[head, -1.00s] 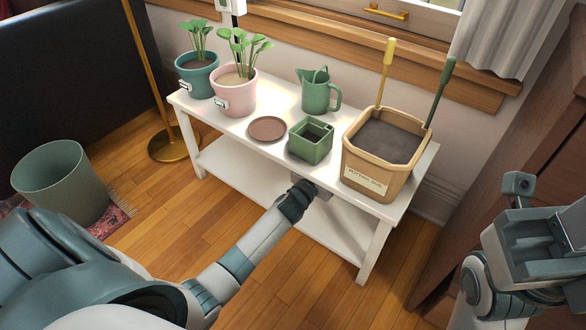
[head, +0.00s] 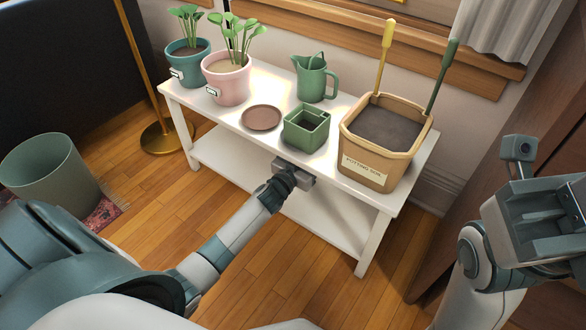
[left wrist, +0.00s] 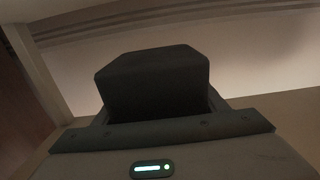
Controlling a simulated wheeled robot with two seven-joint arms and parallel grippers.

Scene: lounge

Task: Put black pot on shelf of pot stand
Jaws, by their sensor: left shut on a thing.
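The pot stand is a white bench (head: 238,117) with a lower shelf (head: 221,155). My left gripper (head: 296,172) reaches in at its front edge, below the tabletop, and its fingertips are hidden in the head view. In the left wrist view a dark, blocky black pot (left wrist: 152,85) fills the space in front of the gripper, which is shut on it. The head view does not show this pot. Whether it touches the shelf cannot be told. My right gripper (head: 548,215) is raised at the right, away from the stand, its fingers unclear.
On the tabletop stand a teal pot (head: 188,63) and a pink pot (head: 228,88) with plants, a brown saucer (head: 261,118), a green square pot (head: 304,137), a green watering can (head: 312,83) and a potting soil bin (head: 370,174). A green bucket (head: 43,175) stands left.

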